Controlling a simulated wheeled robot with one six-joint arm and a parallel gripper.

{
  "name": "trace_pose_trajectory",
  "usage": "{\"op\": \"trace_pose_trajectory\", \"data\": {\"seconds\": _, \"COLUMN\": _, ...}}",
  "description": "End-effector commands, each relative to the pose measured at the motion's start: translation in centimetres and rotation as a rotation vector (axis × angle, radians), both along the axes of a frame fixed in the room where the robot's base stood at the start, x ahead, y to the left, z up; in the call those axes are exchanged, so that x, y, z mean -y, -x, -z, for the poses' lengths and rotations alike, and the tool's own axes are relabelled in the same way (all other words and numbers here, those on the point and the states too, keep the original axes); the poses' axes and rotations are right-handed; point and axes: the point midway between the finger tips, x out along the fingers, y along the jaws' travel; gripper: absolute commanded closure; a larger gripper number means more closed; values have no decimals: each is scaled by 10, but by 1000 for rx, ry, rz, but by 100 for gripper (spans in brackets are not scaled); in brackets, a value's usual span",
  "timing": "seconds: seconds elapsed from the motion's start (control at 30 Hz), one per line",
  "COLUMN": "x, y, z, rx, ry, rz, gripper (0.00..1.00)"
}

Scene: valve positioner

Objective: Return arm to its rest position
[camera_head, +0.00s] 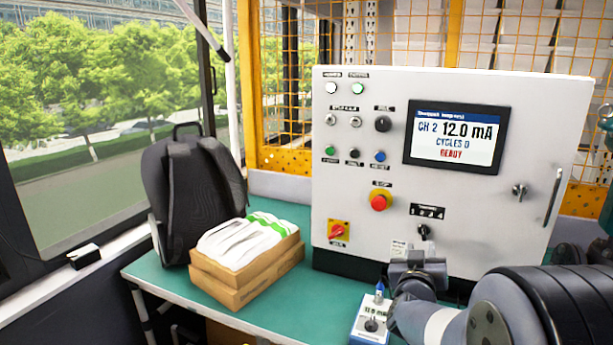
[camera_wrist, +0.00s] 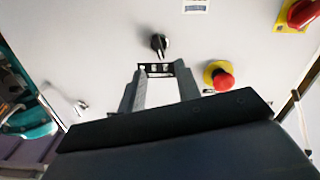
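My gripper (camera_head: 418,262) is at the lower right, in front of the lower part of the grey control panel (camera_head: 470,235), just below a black selector knob (camera_head: 423,231). In the wrist view, which shows the panel upside down, my gripper (camera_wrist: 158,70) has its two fingers apart with nothing between them. The black label plate (camera_wrist: 155,69) shows between the fingertips, and the selector knob (camera_wrist: 160,43) lies just beyond them. I cannot tell how far the tips are from the panel. My arm (camera_head: 490,310) reaches in from the right. The screen (camera_head: 455,137) reads CH 2, 12.0 mA, CYCLES 0, READY.
A red emergency stop (camera_head: 380,200) and a red rotary switch (camera_head: 338,231) stick out of the panel. A small white-and-blue device (camera_head: 368,325) sits on the green table (camera_head: 328,292) beside my gripper. Boxes (camera_head: 230,285) with white cloth and a backpack (camera_head: 190,190) stand left.

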Motion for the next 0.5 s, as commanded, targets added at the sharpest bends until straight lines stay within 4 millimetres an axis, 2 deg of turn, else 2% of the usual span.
{"op": "trace_pose_trajectory", "data": {"seconds": 0.4, "x": 30, "y": -70, "z": 0, "rx": -1, "ry": 0, "rz": 1, "gripper": 68}}
{"op": "trace_pose_trajectory", "data": {"seconds": 0.5, "x": 32, "y": -73, "z": 1, "rx": 22, "ry": -54, "rz": 0, "gripper": 68}}
